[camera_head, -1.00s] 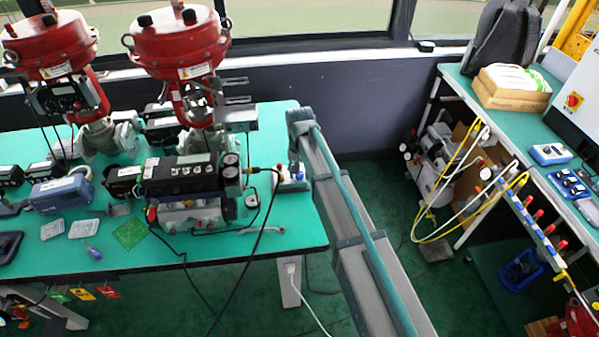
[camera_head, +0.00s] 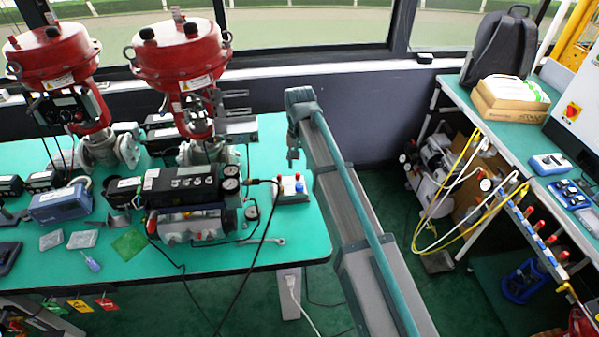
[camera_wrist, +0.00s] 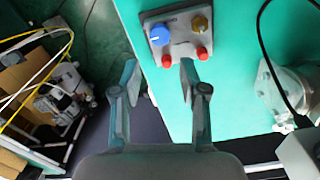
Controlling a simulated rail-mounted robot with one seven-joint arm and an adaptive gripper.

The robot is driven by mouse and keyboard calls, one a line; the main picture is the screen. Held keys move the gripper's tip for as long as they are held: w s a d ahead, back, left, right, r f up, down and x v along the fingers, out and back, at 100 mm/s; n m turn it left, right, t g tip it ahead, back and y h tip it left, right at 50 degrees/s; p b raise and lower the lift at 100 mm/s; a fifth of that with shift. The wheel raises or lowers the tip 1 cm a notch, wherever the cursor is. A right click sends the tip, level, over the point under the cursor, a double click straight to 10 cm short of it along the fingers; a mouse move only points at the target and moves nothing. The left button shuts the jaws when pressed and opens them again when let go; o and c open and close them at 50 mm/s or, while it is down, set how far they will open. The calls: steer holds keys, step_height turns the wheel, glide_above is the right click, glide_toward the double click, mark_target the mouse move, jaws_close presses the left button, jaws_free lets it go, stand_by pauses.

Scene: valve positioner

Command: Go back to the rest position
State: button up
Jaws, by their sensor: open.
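My gripper (camera_head: 294,158) is at the right end of the green table (camera_head: 272,262) in the head view, with its fingers pointing down. In the wrist view my gripper (camera_wrist: 158,68) is open, with nothing between its fingers. A small grey control box (camera_head: 292,190) with red buttons sits on the table below it. In the wrist view the box (camera_wrist: 176,28) shows a blue knob, a yellowish knob and two red buttons, beyond the fingertips and apart from them.
A black positioner unit (camera_head: 180,187) with gauges and two red-topped valves (camera_head: 180,52) stand left of my gripper. A black cable (camera_head: 262,225) runs over the table's front edge. A workbench (camera_head: 470,100) with equipment is at right. Green floor lies between the tables.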

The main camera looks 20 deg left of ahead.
steer(key=shift+r, duration=0.9)
steer(key=d+f, duration=1)
steer(key=d, duration=0.4)
steer(key=s+d+f+m, duration=0.1)
steer(key=s+d+f, duration=0.4)
steer(key=d, duration=0.4)
steer(key=s+d+f+m, duration=0.1)
steer(key=s+d+f, duration=0.4)
steer(key=d, duration=0.4)
steer(key=s+d+f+m, duration=0.1)
steer(key=s+d+f, duration=0.4)
steer(key=d, duration=0.4)
steer(key=s+f+g, duration=0.3)
steer(key=s+f, duration=0.6)
steer(key=s, duration=0.5)
steer(key=s+f+g, duration=0.3)
steer(key=s+f, duration=0.6)
steer(key=s, duration=0.6)
steer(key=shift+s+a+f+g, duration=0.15)
steer(key=shift+s+f+g, duration=0.05)
steer(key=shift+f+g, duration=0.2)
